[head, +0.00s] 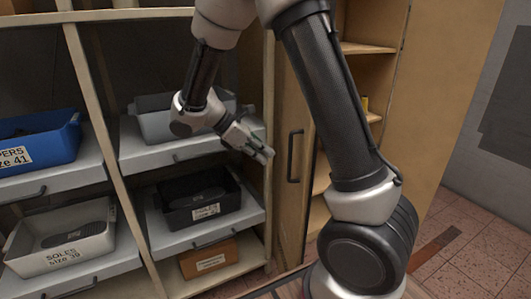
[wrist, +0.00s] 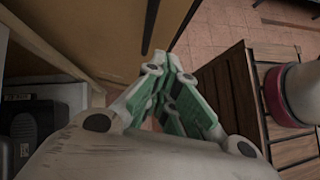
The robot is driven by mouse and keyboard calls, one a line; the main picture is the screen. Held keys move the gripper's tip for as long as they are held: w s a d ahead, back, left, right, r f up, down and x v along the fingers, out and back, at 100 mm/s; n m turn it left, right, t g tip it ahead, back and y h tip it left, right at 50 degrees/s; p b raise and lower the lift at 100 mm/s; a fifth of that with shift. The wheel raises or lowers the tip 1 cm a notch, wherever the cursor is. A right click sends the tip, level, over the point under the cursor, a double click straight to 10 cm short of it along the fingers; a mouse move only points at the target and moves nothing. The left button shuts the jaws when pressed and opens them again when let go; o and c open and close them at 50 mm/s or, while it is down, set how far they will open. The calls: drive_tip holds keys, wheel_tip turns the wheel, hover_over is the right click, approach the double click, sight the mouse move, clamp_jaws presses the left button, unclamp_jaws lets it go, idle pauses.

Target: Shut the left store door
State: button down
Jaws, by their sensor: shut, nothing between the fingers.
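The left store door (head: 286,190) is a pale wooden panel with a dark vertical bar handle (head: 294,156). It stands open, swung out from the cupboard and seen at a steep angle beside the shelving. In the wrist view the door (wrist: 105,35) fills the upper left, with its handle (wrist: 150,25) near the top. My gripper (head: 264,154) is shut and empty, just left of the door in the head view. In the wrist view its closed fingertips (wrist: 166,68) are below the handle and appear apart from it. Whether the fingers touch the door is unclear.
The right door (head: 445,90) stands wide open, with cupboard shelves (head: 362,48) showing between the doors. On the left, shelving holds a blue bin (head: 40,140), a black bin (head: 198,200) and an orange-brown box (head: 208,260). Tiled floor (head: 475,235) lies open at right.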

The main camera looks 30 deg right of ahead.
sight(289, 165)
drive_tip(key=d+f, duration=0.1)
drive_tip(key=d, duration=0.1)
drive_tip(key=s+d+f, duration=0.1)
drive_tip(key=d+f, duration=0.1)
drive_tip(key=d, duration=0.1)
drive_tip(key=s+d+f, duration=0.1)
drive_tip(key=d, duration=0.1)
drive_tip(key=shift+s+d+f, duration=0.1)
drive_tip(key=shift+d+f, duration=0.15)
drive_tip(key=shift+f, duration=0.1)
drive_tip(key=shift+s+d, duration=0.1)
drive_tip(key=shift+d, duration=0.4)
